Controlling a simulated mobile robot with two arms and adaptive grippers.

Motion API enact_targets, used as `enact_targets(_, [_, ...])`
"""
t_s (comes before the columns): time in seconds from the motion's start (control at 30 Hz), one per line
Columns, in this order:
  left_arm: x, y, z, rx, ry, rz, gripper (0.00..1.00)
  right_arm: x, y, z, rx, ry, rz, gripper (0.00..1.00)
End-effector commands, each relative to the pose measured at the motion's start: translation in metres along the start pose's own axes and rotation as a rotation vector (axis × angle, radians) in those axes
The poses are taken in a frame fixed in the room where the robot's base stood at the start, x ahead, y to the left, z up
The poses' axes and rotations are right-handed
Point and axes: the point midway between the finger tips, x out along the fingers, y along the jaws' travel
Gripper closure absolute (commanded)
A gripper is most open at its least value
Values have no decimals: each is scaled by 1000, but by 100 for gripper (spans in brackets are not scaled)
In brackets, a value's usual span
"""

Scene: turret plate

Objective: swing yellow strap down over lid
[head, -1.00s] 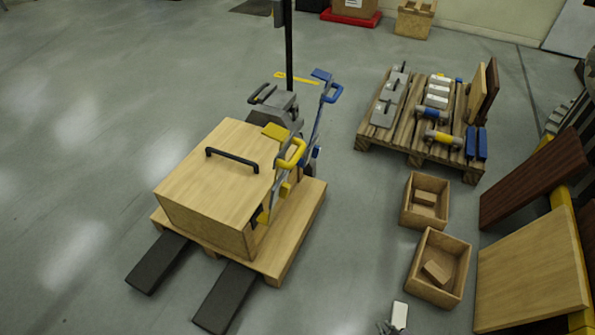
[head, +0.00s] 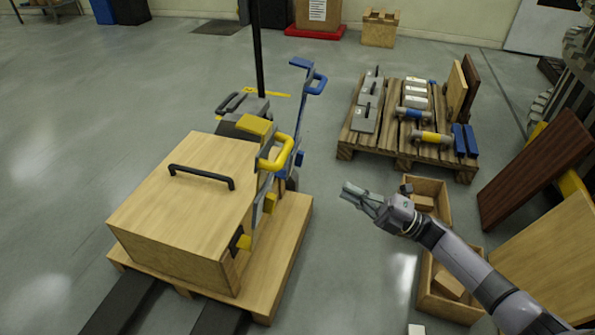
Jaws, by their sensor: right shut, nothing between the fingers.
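The wooden box with its flat lid (head: 185,190) and black handle stands on a small pallet at the left. The yellow strap (head: 277,155), with a yellow loop handle, stands up at the right side of the box near its back corner. A blue strap (head: 309,80) stands upright behind it. Neither strap lies across the lid. My right gripper (head: 355,195) is shut and empty, to the right of the box and apart from the yellow strap, pointing left. My left gripper is not in view.
A pallet (head: 350,142) with grey blocks, cylinders and boards stands at the back right. Two small wooden crates (head: 448,207) are beneath and beside my right arm. Dark and light boards (head: 535,165) lean at the right. Floor between box and crates is clear.

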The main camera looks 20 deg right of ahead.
Motion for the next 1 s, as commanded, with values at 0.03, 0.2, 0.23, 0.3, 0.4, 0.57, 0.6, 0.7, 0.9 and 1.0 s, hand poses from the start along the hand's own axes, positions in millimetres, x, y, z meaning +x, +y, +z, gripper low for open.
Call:
enact_targets(0.03, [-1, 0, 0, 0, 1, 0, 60, 2, 1, -1, -5, 8, 2, 100])
enact_targets(0.2, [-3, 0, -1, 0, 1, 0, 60, 23, 3, -1, -6, 9, 5, 100])
enact_targets(0.23, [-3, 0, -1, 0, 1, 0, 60, 29, 3, -2, -6, 9, 5, 100])
enact_targets(0.3, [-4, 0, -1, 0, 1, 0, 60, 44, 3, -1, -6, 9, 7, 100])
enact_targets(0.4, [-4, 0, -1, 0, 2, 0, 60, 66, 3, -1, -5, 8, 5, 100])
enact_targets(0.57, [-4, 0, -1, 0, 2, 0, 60, 99, 3, -1, -4, 7, 6, 100])
enact_targets(0.6, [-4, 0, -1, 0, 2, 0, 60, 106, 2, -1, -4, 6, 5, 100])
enact_targets(0.7, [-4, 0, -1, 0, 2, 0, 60, 121, 2, -1, -5, 5, 3, 100])
enact_targets(0.9, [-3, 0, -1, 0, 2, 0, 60, 138, 1, -1, -3, 3, 1, 100])
enact_targets(1.0, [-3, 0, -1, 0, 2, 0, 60, 140, 1, -1, -3, 3, 1, 100])
